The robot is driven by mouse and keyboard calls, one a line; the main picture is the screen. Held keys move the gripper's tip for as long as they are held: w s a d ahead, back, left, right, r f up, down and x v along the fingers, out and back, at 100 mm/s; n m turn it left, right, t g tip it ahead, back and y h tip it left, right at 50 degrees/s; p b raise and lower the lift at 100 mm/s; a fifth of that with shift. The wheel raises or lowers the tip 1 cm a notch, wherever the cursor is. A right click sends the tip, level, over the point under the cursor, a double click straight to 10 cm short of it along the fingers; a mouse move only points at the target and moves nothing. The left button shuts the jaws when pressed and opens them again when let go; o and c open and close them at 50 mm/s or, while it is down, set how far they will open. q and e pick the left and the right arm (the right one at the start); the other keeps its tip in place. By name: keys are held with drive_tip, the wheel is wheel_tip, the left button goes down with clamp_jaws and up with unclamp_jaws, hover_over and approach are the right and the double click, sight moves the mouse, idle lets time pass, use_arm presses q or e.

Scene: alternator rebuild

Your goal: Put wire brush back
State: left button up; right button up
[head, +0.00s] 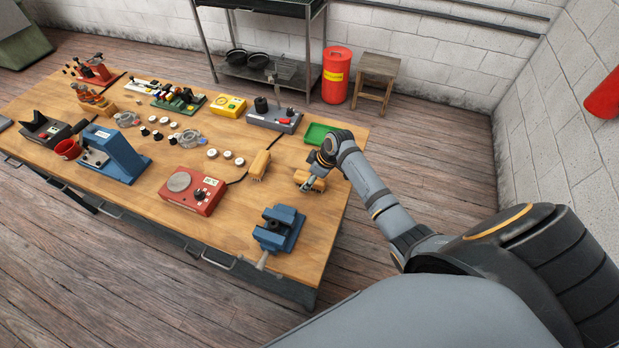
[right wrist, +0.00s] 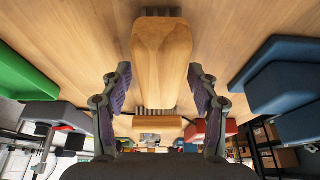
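A wooden-bodied wire brush (head: 318,184) lies near the right edge of the bench in the head view. In the right wrist view the wooden brush (right wrist: 162,60) fills the middle, with grey bristles showing at its ends. My right gripper (head: 306,185) is at this brush. In the right wrist view its two fingers (right wrist: 160,90) stand apart on either side of the brush, with a gap on each side. A second wooden brush (head: 260,164) lies to the left on the bench; it also shows in the right wrist view (right wrist: 158,122). My left gripper is out of view.
A blue vise (head: 280,228) stands near the front right corner of the bench. A red scale (head: 191,190) is left of it. A green tray (head: 318,133) and a grey device with a red part (head: 275,118) are behind the brushes. Bare wood lies around the brushes.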

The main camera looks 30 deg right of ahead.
drive_tip(key=shift+r, duration=0.15)
drive_tip(key=b+v, duration=0.1)
drive_tip(key=v, duration=1)
drive_tip(key=shift+d, duration=0.1)
drive_tip(key=shift+s+r, duration=0.2)
drive_tip(key=shift+r, duration=0.25)
